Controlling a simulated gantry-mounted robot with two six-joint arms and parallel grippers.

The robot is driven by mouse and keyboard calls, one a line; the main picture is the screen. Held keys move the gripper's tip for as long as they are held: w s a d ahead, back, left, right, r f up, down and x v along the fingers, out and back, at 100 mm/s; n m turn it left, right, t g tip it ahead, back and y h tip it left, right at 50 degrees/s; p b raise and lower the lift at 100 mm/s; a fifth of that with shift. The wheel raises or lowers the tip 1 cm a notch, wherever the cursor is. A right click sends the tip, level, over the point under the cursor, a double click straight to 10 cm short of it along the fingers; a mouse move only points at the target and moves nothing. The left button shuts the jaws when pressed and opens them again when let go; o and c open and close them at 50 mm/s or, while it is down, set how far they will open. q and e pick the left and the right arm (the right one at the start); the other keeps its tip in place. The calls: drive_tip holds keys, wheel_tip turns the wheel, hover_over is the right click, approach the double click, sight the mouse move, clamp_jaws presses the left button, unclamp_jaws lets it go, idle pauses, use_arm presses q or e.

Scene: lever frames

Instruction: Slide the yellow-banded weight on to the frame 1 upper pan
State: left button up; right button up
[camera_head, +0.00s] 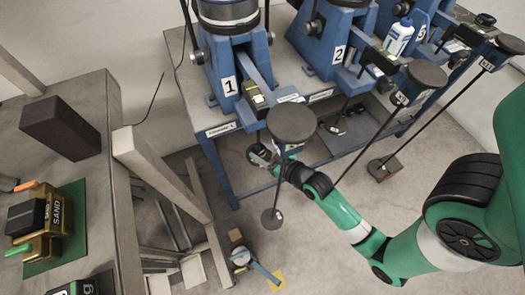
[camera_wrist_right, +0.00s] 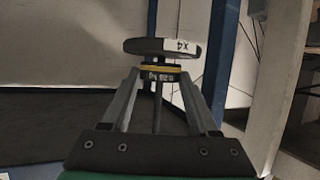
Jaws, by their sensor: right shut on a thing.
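The frame 1 upper pan (camera_head: 292,122) is a dark round disc on a thin rod in front of the blue frame marked 1 (camera_head: 230,85). My right gripper (camera_head: 264,153) is just below and left of it in the head view, partly hidden. In the right wrist view my gripper (camera_wrist_right: 160,80) is shut on the yellow-banded weight (camera_wrist_right: 160,70), a small dark piece with a yellow stripe. A dark disc labelled X4 (camera_wrist_right: 140,46) is right against it in the picture; I cannot tell whether they touch. A thin rod runs behind the weight. My left gripper is out of view.
A lower disc (camera_head: 272,218) ends the rod near the floor. Frame 2 (camera_head: 335,50) stands to the right with its own pan (camera_head: 427,75). The left table holds a dark block (camera_head: 60,127) and sand weights (camera_head: 55,215) on a green mat.

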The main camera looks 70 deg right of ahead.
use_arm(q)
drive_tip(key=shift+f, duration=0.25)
use_arm(e)
drive_tip(key=shift+f, duration=0.35)
drive_tip(key=o, duration=1.4)
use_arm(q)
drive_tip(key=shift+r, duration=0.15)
use_arm(e)
drive_tip(key=shift+s, duration=0.1)
drive_tip(key=shift+s+a+r, duration=0.1)
drive_tip(key=shift+s+r, duration=0.05)
drive_tip(key=shift+p+v, duration=1)
drive_tip(key=shift+v, duration=0.45)
drive_tip(key=shift+a+r+p, duration=0.15)
drive_tip(key=shift+r+p, duration=0.7)
drive_tip(key=shift+r, duration=0.35)
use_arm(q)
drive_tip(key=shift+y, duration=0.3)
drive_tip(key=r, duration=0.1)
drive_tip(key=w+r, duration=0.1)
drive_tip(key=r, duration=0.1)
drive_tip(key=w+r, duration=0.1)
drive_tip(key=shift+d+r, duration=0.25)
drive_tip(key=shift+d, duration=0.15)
